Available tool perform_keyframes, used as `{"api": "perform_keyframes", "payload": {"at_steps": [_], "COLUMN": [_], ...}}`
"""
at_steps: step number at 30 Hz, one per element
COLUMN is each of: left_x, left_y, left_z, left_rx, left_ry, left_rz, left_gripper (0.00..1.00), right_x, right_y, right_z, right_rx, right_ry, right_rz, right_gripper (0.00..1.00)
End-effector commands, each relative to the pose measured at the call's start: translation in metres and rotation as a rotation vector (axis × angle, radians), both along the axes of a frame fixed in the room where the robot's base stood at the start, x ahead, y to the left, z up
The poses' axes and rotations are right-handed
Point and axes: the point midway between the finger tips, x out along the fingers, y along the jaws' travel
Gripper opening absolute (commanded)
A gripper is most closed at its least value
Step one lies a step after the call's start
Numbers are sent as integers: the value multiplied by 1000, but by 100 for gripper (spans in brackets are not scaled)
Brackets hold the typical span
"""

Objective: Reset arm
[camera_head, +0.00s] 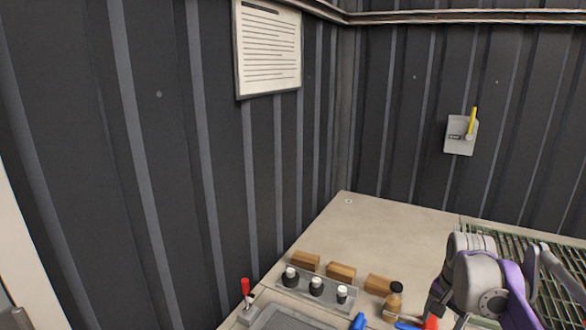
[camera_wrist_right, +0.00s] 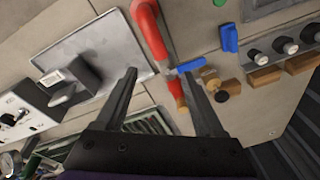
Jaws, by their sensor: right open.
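My right arm (camera_head: 490,280), purple and grey, reaches over the right side of the bench in the head view. Its fingertips cannot be made out there. In the right wrist view my right gripper (camera_wrist_right: 160,75) is open, with its two dark fingers apart and nothing held between them. A curved red pipe-like part (camera_wrist_right: 150,30) and a small blue part (camera_wrist_right: 190,66) lie beyond the fingertips. Whether the right finger touches the blue part cannot be told. My left gripper is not in view.
The pale bench (camera_head: 375,220) is clear toward its back corner. Wooden blocks (camera_head: 341,272), black knobs with white tops (camera_head: 316,287), a small bottle (camera_head: 393,300) and a red lever (camera_head: 245,287) stand near its front. A yellow-handled wall switch (camera_head: 460,135) hangs behind. Green grating (camera_head: 530,250) lies right.

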Motion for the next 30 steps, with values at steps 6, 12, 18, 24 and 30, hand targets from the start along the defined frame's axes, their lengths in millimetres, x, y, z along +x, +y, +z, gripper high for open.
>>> {"api": "perform_keyframes", "payload": {"at_steps": [6,12,18,24,30], "left_x": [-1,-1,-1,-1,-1], "left_y": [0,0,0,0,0], "left_z": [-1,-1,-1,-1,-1], "left_rx": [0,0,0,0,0], "left_ry": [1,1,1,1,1], "left_rz": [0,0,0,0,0], "left_gripper": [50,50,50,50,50], "right_x": [-70,-141,-196,-215,-216], "right_y": [73,122,150,158,159], "right_z": [-21,-62,-106,-125,-125], "right_rx": [-75,-157,-231,-265,-267], "right_ry": [-97,-190,-262,-291,-293], "right_rz": [340,644,870,958,963], "right_gripper": [70,70,70,70,70]}}
